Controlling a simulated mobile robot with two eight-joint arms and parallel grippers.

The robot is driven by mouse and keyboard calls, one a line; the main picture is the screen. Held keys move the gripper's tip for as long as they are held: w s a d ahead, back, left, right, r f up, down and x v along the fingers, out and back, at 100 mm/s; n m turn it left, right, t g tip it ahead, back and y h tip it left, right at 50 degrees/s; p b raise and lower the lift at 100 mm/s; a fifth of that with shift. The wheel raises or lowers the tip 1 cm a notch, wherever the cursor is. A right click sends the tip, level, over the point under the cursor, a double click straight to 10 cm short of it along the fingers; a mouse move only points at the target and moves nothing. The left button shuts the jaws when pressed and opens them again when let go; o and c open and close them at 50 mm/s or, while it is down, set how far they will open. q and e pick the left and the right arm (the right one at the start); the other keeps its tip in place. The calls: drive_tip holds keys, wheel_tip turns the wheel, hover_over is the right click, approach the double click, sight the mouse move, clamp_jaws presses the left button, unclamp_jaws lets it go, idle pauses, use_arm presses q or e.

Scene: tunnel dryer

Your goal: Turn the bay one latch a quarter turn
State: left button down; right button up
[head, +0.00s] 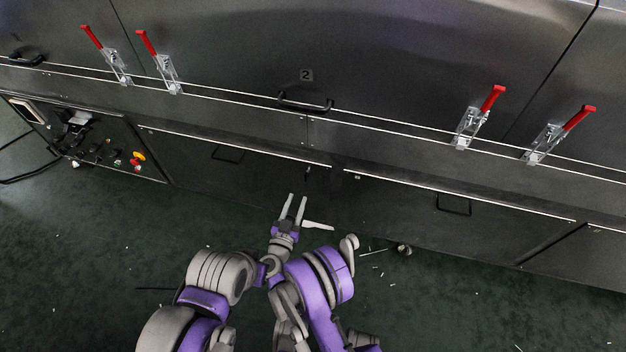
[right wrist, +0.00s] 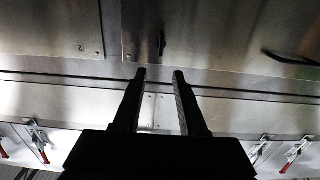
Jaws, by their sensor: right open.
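The bay one latch (head: 307,174) is a small dark handle near the right end of the left lower panel (head: 250,165). It also shows as a dark, roughly upright bar in the right wrist view (right wrist: 161,43). My right gripper (head: 297,197) is open and empty, with its fingers pointing at the panel, below and slightly left of the latch in the head view. In the right wrist view its fingertips (right wrist: 160,74) are apart, and the latch appears beyond the gap between them, not touched. I cannot make out my left gripper.
Red-handled clamps (head: 473,122) line the upper housing, with a black handle (head: 305,101) between them. A second lower panel (head: 440,205) adjoins on the right. A control panel (head: 110,145) is at the left. The green floor (head: 80,270) has scattered scraps.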

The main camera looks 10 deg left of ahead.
sight(305, 176)
drive_tip(key=w, duration=1)
drive_tip(key=shift+d+r+b, duration=0.1)
drive_tip(key=shift+d+b, duration=0.1)
drive_tip(key=shift+b, duration=0.15)
clamp_jaws()
